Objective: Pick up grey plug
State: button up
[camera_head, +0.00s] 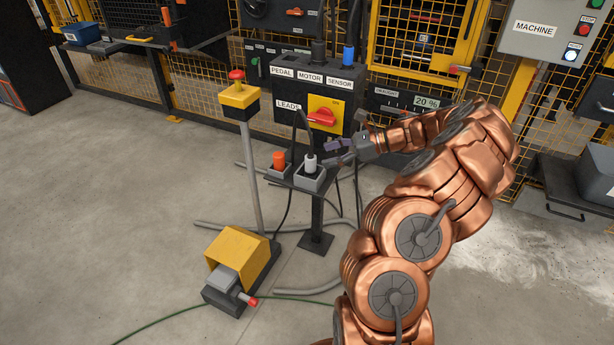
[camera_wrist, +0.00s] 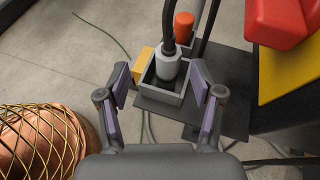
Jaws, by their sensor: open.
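The grey plug (camera_head: 310,164) stands upright in a small open grey holder (camera_head: 309,183) on the stand's shelf. A dark cable rises from its top. In the wrist view the grey plug (camera_wrist: 168,66) shows between the finger lines, inside the square holder (camera_wrist: 160,96). My gripper (camera_head: 333,153) is open, just right of the plug in the head view. In the wrist view my gripper (camera_wrist: 160,77) has one finger on each side of the plug, with gaps visible. The fingers do not appear to touch it.
An orange plug (camera_head: 279,160) sits in a neighbouring holder to the left. A control box (camera_head: 300,95) with a red switch (camera_head: 322,117) stands behind. A yellow pedal (camera_head: 240,258) and a post with a red button (camera_head: 237,75) are nearby. Open floor lies left.

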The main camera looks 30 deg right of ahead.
aim_at(311, 163)
jog(key=shift+m, duration=0.4)
jog(key=shift+w+a+f+b, duration=0.65)
jog(key=shift+w+a+f, duration=0.25)
jog(key=shift+w+f, duration=0.3)
jog(key=shift+w+a+f+b, duration=0.65)
jog(key=shift+w+a+f, duration=0.25)
jog(key=shift+w+f, duration=0.25)
jog(key=shift+t, duration=0.3)
grip_shut()
jog(key=shift+r, duration=0.1)
